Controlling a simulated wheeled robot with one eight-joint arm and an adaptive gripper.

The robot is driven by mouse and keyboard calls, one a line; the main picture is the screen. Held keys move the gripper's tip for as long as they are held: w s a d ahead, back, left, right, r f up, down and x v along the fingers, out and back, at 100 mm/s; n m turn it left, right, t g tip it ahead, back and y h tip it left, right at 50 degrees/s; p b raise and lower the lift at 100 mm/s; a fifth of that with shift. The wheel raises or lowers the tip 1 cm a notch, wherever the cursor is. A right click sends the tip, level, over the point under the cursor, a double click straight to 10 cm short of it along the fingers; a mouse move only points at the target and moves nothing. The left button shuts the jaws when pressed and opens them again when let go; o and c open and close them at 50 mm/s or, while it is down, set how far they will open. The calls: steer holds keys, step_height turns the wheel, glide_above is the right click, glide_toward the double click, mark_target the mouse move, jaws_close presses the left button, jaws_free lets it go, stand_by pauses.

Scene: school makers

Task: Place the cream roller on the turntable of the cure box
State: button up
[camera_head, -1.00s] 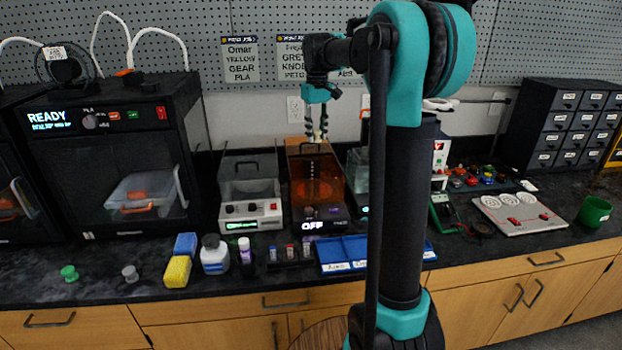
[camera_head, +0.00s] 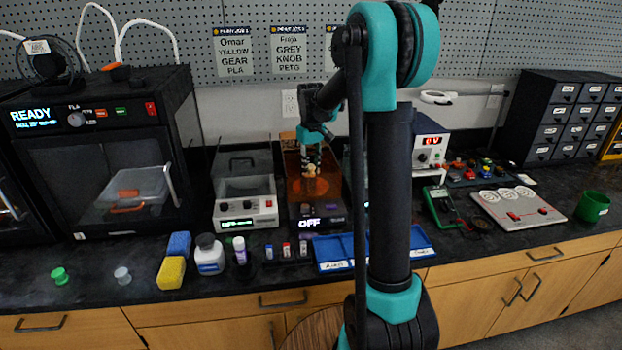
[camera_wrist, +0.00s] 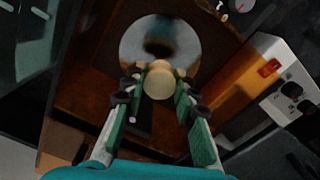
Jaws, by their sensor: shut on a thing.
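My gripper (camera_head: 311,167) is shut on the cream roller (camera_wrist: 158,82), whose round end shows between the fingers in the wrist view. The roller also shows as a small cream shape below the fingertips in the head view (camera_head: 310,171). The cure box (camera_head: 328,188) is an orange box with a dark front reading OFF, and my gripper is at its opening from above. The turntable (camera_wrist: 131,47) is a shiny round disc beyond the roller in the wrist view. Whether the roller touches it I cannot tell.
A grey wash unit (camera_head: 245,205) stands just left of the cure box. A power supply (camera_head: 430,150) is to the right. A blue tray (camera_head: 332,262), bottles and small vials sit in front. A black printer (camera_head: 100,150) fills the left.

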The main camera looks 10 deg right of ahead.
mark_target(311, 167)
steer(key=shift+f, duration=2.1)
steer(key=shift+f, duration=0.1)
steer(key=o, duration=0.8)
steer(key=shift+o, duration=0.2)
step_height(311, 167, up, 12)
steer(key=shift+r, duration=0.1)
